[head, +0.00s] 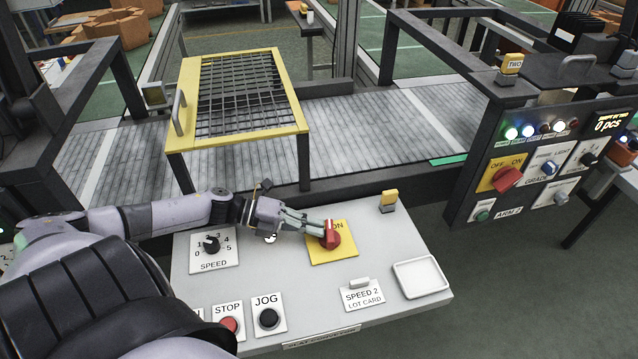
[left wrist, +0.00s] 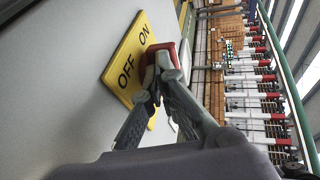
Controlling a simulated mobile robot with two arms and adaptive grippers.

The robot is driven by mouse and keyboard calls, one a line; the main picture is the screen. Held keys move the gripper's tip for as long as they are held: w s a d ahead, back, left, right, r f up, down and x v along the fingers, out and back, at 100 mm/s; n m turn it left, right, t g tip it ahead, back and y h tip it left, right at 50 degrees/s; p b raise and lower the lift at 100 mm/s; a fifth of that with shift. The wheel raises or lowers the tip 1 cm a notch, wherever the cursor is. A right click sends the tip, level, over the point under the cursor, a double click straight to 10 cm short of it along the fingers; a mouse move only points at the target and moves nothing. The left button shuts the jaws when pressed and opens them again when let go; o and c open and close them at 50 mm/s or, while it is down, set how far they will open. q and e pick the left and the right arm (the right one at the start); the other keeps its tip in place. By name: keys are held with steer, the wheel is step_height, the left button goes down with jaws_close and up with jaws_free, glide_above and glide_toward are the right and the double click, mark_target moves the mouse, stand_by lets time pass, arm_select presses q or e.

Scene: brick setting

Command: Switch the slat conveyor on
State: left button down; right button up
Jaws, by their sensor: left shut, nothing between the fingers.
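The slat conveyor (head: 340,129) runs across the middle of the head view behind a grey control panel (head: 386,256). On the panel is a yellow plate (head: 345,255) with a red rotary switch (head: 331,236); its ON label shows in the head view, and OFF and ON both show on the plate in the left wrist view (left wrist: 125,68). My left gripper (head: 318,230) is shut with nothing between its fingers, its tips at the red switch, which they partly hide in the left wrist view (left wrist: 160,52). I cannot tell which label the switch points to. My right gripper is not in view.
A SPEED dial (head: 212,245), a red STOP button (head: 229,325), a black JOG button (head: 268,318), a lot card (head: 362,296) and a white tray (head: 420,277) share the panel. A yellow-framed mesh guard (head: 300,105) stands over the conveyor. Another panel with an OFF/ON switch (head: 506,178) is at right.

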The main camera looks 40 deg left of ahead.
arm_select(q)
steer(key=shift+w+a+r+b, duration=0.1)
steer(key=shift+w+b, duration=0.25)
steer(key=shift+w, duration=0.45)
stand_by(1.0)
step_height(320, 180, up, 10)
stand_by(0.6)
steer(key=shift+a, duration=0.1)
stand_by(0.4)
